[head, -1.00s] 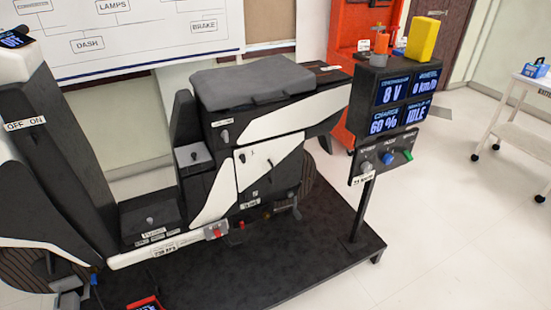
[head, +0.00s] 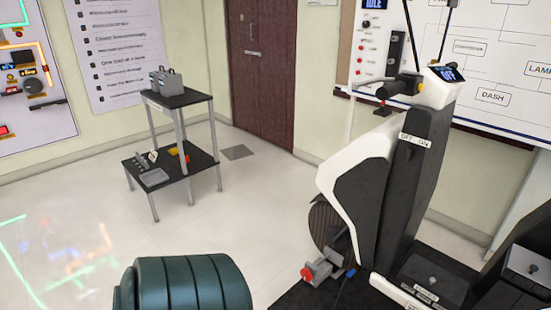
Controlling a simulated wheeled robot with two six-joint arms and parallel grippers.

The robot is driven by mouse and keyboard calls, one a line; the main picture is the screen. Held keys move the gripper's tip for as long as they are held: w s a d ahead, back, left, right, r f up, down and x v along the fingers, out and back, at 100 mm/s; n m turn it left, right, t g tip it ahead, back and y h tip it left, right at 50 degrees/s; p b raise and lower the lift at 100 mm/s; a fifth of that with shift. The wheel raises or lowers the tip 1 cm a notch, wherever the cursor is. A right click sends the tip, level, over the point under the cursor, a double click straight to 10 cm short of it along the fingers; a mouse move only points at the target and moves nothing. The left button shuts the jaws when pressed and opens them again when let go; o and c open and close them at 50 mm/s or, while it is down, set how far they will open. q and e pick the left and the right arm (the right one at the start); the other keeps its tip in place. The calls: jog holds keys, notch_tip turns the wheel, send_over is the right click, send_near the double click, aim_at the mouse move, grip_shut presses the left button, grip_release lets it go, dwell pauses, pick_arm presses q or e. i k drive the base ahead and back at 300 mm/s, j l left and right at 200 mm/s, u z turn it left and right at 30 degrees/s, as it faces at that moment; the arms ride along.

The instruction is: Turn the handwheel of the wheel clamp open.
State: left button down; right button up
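The wheel clamp (head: 325,269) is a small grey device low at the scooter's front wheel (head: 328,228), right of the bottom middle in the head view. A small red round part on its left side looks like the handwheel (head: 307,273). It is too small to tell how far the clamp is open or shut. Neither of my grippers is in view.
The white and black scooter (head: 365,165) stands on a black platform (head: 295,297) at the right. A two-level black stand (head: 178,98) with a grey case (head: 166,81) is at the back left. Light floor (head: 235,210) between them is clear.

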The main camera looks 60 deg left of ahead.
aim_at(306, 274)
jog(key=u, duration=1.75)
